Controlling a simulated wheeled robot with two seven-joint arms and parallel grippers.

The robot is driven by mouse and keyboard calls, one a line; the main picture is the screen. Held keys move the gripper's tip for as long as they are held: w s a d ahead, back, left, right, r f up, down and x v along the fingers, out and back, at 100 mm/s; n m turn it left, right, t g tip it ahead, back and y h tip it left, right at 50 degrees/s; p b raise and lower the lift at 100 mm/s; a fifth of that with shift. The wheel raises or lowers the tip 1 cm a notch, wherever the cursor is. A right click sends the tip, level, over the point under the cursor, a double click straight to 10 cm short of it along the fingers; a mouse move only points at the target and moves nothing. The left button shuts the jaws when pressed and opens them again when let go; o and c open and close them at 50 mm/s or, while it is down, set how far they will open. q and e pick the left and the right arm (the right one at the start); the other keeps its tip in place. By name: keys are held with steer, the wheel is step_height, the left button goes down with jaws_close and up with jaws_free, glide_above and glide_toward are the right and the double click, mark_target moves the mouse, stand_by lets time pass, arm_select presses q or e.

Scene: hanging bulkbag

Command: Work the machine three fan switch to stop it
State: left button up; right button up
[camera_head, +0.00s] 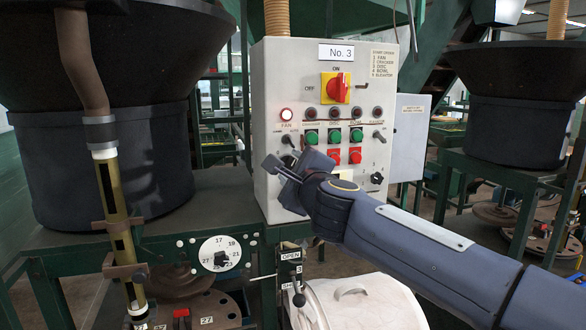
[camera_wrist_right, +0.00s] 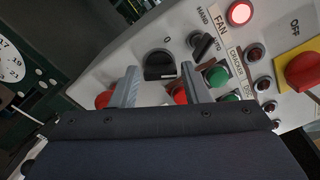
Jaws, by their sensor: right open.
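The grey control panel (camera_head: 350,70) marked No. 3 stands in the middle of the head view. Its FAN lamp (camera_head: 286,114) glows; the same lamp (camera_wrist_right: 240,13) is lit red in the right wrist view. Below it is a small black selector knob (camera_head: 288,139) marked HAND and AUTO, also seen in the wrist view (camera_wrist_right: 203,44). A larger black rotary knob (camera_wrist_right: 160,66) with a 0 mark sits lower; my gripper hides it in the head view. My right gripper (camera_head: 279,168) is open, its fingers (camera_wrist_right: 158,84) on either side of that knob in the picture. Contact cannot be told. My left gripper is out of view.
A red main switch (camera_head: 338,88) on a yellow plate, green buttons (camera_head: 334,136) and red buttons (camera_head: 355,155) share the panel. A dark hopper (camera_head: 100,165) stands left. A numbered dial (camera_head: 220,253), an OPEN lever (camera_head: 297,284) and a white bag (camera_head: 365,305) are below.

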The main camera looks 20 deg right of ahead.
steer(key=shift+c, duration=0.3)
steer(key=c, duration=0.6)
steer(key=shift+c, duration=0.2)
